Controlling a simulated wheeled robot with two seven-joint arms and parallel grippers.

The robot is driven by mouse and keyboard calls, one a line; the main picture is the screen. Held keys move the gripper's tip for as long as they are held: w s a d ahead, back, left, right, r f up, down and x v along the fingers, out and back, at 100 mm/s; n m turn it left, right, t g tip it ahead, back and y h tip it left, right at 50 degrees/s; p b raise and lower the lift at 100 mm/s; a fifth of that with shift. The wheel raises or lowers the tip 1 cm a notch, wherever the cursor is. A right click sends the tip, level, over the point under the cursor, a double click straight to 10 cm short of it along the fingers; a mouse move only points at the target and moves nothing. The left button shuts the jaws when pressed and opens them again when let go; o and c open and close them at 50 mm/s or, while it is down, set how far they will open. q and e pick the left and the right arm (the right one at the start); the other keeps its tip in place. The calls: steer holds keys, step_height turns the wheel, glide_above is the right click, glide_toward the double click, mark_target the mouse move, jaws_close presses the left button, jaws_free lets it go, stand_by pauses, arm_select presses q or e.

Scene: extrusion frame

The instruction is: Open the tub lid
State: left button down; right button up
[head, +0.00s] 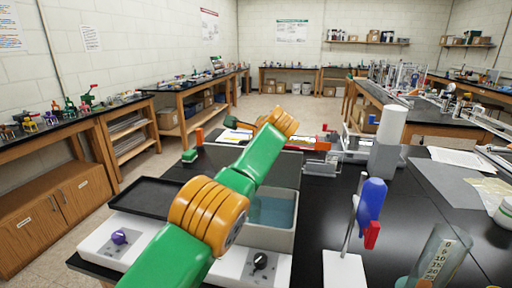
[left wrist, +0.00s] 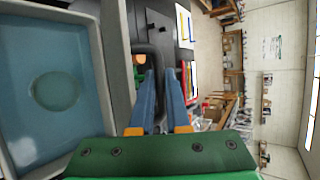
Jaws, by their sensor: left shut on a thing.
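The tub (head: 282,238) is grey and holds blue liquid; part of it is hidden behind my left arm in the head view. Its open top and liquid also fill the left of the left wrist view (left wrist: 92,60). The dark grey lid (head: 284,168) appears to stand raised at the tub's far side, partly covered by my arm. In the left wrist view my left gripper (left wrist: 162,75) has its blue fingers shut on the lid's dark handle (left wrist: 153,50). In the head view the fingers are hidden. My right gripper is in neither view.
To the right are a stand with a blue and red tool (head: 371,200), a graduated cylinder (head: 440,258) and a white and grey column (head: 388,145).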

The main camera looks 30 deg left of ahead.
arm_select(q)
steer(key=shift+w+r+t, duration=0.2)
steer(key=shift+r+t, duration=0.1)
steer(key=shift+r, duration=0.45)
steer(key=c, duration=1.2)
jaws_free()
steer(key=shift+o, duration=0.2)
steer(key=shift+s, duration=0.1)
steer(key=shift+f, duration=0.1)
